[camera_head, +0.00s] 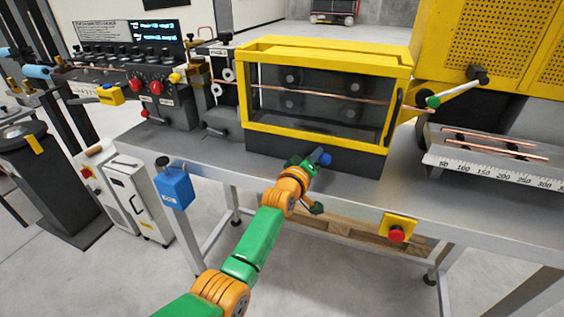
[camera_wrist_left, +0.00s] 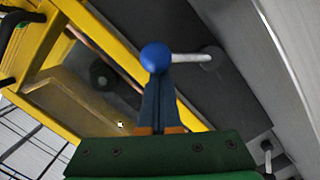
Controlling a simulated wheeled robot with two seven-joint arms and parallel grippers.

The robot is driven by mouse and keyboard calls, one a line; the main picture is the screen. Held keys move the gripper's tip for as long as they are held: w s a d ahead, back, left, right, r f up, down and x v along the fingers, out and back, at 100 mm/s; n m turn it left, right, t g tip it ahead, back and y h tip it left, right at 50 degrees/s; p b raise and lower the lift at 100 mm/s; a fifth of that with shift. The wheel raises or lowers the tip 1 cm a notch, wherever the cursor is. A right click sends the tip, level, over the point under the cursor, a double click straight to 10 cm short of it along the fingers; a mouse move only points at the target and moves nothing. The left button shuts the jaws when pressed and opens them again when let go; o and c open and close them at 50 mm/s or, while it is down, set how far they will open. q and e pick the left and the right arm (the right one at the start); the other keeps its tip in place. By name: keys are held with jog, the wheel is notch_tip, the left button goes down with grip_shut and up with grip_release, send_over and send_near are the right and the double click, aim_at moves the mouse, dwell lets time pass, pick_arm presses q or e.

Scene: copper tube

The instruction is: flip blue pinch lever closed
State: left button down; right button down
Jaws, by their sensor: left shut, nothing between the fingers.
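The blue pinch lever has a round blue knob (camera_head: 325,159) at the lower front of the yellow-framed machine. In the left wrist view the blue knob (camera_wrist_left: 156,57) sits on a pale metal rod (camera_wrist_left: 192,58) that runs right to a dark grey panel. My left gripper (camera_head: 316,160) is at the knob. In the left wrist view its two fingers (camera_wrist_left: 159,82) are together, with their tips right at the knob's lower side. Whether they touch it I cannot tell. The knob is not between the fingers. My right gripper is in neither view.
The yellow-framed guard (camera_head: 330,132) with a clear window stands just behind the lever, with a copper tube (camera_head: 320,94) running through it. A green-knobbed lever (camera_head: 433,101) is to its right. A red stop button (camera_head: 396,234) is on the table's front.

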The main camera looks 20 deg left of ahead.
pick_arm(q)
jog(key=shift+d+f+m, duration=0.15)
jog(key=shift+d+m, duration=0.1)
jog(key=shift+m, duration=0.15)
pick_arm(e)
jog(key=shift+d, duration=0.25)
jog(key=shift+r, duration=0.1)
